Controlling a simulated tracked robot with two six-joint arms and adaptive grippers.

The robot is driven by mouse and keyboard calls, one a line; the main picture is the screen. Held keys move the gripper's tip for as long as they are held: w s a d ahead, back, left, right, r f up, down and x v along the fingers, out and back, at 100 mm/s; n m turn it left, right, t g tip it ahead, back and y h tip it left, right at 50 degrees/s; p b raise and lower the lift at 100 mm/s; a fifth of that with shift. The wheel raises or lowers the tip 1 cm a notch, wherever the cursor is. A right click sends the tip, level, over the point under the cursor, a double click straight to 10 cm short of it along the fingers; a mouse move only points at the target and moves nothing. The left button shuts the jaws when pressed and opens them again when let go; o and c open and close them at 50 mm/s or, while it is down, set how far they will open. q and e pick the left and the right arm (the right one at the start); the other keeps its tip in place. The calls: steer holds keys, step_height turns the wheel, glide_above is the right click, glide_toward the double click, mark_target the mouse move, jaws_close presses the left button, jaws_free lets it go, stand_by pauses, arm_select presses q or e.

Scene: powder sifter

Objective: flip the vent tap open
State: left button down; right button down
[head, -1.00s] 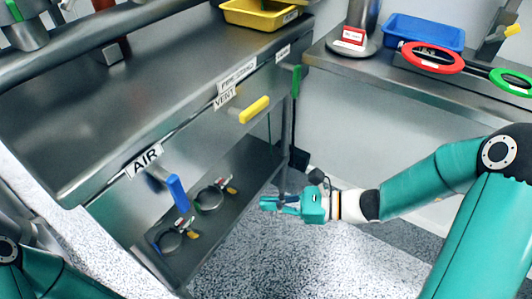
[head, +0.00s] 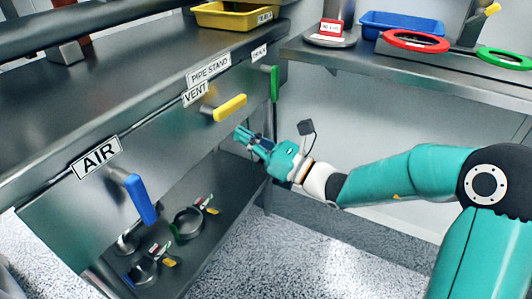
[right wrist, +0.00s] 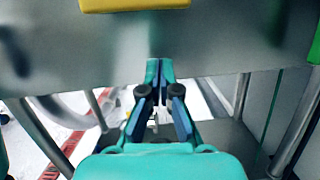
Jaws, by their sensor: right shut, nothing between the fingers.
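The vent tap has a yellow handle (head: 230,108) on the steel bench front, under the VENT label (head: 196,94). The handle lies roughly sideways, its free end toward the right. Part of this yellow handle (right wrist: 135,4) shows at the top edge of the right wrist view. My right gripper (head: 240,134) is shut and empty, just below the yellow handle and apart from it. Its closed fingertips (right wrist: 160,66) point at the bench's front panel in the wrist view. My left gripper is out of view.
A blue AIR handle (head: 141,198) hangs at the left and a green handle (head: 275,83) hangs to the right of the vent tap. Clamps (head: 187,222) lie on the lower shelf. Open floor (head: 300,260) lies below my right arm.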

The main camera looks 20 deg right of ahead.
steer(key=shift+w+r, duration=0.15)
steer(key=shift+r, duration=1.9)
